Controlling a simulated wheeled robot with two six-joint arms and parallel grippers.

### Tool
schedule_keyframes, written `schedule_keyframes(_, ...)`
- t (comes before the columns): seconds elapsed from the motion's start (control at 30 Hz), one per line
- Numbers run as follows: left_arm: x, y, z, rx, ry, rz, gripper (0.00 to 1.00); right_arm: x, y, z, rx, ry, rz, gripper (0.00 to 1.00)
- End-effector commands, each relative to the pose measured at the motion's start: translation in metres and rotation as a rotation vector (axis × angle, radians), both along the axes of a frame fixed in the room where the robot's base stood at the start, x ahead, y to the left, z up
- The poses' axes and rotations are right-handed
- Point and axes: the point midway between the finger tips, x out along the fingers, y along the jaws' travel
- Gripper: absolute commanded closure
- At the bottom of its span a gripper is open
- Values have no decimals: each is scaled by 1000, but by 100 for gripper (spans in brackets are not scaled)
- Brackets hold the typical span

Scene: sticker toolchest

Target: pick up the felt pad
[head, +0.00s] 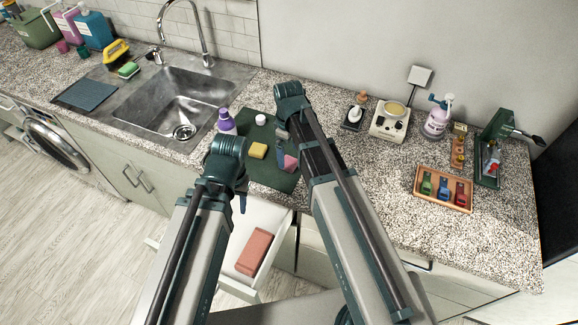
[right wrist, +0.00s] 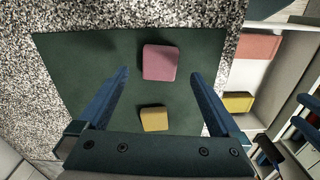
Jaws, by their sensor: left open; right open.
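A dark green mat (head: 262,178) lies on the counter right of the sink. A pink block (head: 290,163) and a yellow block (head: 258,151) sit on it; both show in the right wrist view, pink (right wrist: 160,62) and yellow (right wrist: 154,119). I cannot tell which piece is the felt pad. My right gripper (right wrist: 160,73) is open above the mat, its fingertips left and right of the pink block and apart from it. My left gripper (head: 242,203) is open and empty near the counter's front edge by the open drawer; my arm partly hides it.
The open drawer (head: 281,235) below the counter holds a salmon block (head: 254,251); the right wrist view also shows a yellow piece (right wrist: 238,102) there. A purple bottle (head: 226,122) stands by the mat's left edge. A wooden tray (head: 421,201) stands right. Counter between is clear.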

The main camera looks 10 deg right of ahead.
Motion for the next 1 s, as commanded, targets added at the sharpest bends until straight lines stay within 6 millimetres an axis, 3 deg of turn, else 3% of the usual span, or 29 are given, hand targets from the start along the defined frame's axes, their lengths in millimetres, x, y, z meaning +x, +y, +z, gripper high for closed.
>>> schedule_keyframes(0.03, 0, 0, -12, 0, 0, 0, 55, 1, 1, -12, 0, 0, 0, 0)
schedule_keyframes(0.27, 0, 0, -39, 0, 0, 1, 55, 2, 2, -39, 0, 0, 0, 0)
schedule_keyframes(0.6, 0, 0, -41, 0, 0, 0, 55, 2, 2, -41, 0, 0, 0, 2)
schedule_keyframes(1.0, 0, 0, -41, 0, 0, 0, 55, 2, 2, -41, 0, 0, 0, 74)
